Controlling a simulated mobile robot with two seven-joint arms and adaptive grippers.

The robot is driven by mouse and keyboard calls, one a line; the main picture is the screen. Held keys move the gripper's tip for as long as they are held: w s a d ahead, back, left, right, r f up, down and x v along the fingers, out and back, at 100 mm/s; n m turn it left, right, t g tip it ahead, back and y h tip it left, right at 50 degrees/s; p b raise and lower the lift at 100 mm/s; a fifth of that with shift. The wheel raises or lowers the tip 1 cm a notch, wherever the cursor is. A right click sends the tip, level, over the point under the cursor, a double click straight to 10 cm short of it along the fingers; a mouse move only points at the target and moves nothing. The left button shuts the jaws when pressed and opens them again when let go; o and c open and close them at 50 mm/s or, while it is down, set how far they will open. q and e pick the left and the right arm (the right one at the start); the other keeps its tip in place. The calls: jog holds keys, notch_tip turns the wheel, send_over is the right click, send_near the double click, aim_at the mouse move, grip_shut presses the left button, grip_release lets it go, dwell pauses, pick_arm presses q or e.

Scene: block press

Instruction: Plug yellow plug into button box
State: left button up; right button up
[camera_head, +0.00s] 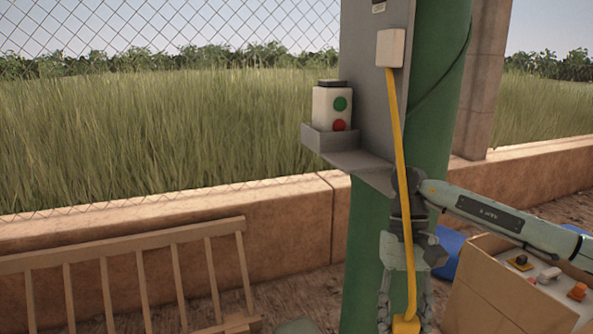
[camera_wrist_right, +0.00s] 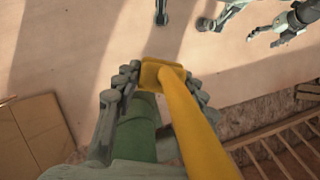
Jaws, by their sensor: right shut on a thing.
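The yellow plug (camera_head: 406,325) is at the bottom edge of the head view, on the lower end of a yellow cable (camera_head: 402,150). My right gripper (camera_head: 405,314) points down and is shut on the plug. In the right wrist view the plug (camera_wrist_right: 163,72) sits between the fingertips (camera_wrist_right: 158,82). The button box (camera_head: 324,107), pale with a green and a red button, stands on a grey shelf (camera_head: 350,160), above and left of my gripper. Its socket cannot be made out. What looks like my left gripper (camera_wrist_right: 276,32) is small at the upper right of the wrist view.
The cable hangs from a white box (camera_head: 391,48) on a grey panel (camera_head: 362,70) fixed to a green post (camera_head: 438,90). A cardboard box (camera_head: 500,290) with several small parts stands at the lower right. A wooden ladder (camera_head: 140,265) leans at the left.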

jog(key=shift+s+d+f+n, duration=0.15)
jog(key=shift+d+f+n, duration=0.25)
jog(key=shift+f+n, duration=0.3)
jog(key=shift+f, duration=0.1)
pick_arm(q)
jog(key=shift+s, duration=0.25)
jog(key=shift+f, duration=0.1)
jog(key=shift+w, duration=0.25)
pick_arm(e)
jog(key=s+a+r+n+t+h, duration=0.1)
jog(key=s+a+r+n+h, duration=0.1)
jog(key=a+r+n, duration=0.5)
jog(key=a+r+h, duration=0.1)
jog(key=a+r, duration=0.3)
jog(key=a, duration=0.1)
jog(key=shift+a+n, duration=0.3)
jog(key=shift+n, duration=0.1)
pick_arm(q)
jog(key=shift+s, duration=0.3)
pick_arm(e)
jog(key=w+a+f+n+t+h, duration=0.1)
jog(key=w+a+f+n, duration=0.1)
jog(key=a+f+n, duration=0.1)
notch_tip(320, 180, down, 2)
jog(key=shift+a+f+n+t, duration=0.3)
jog(key=shift+a+n, duration=0.1)
jog(key=shift+n, duration=0.4)
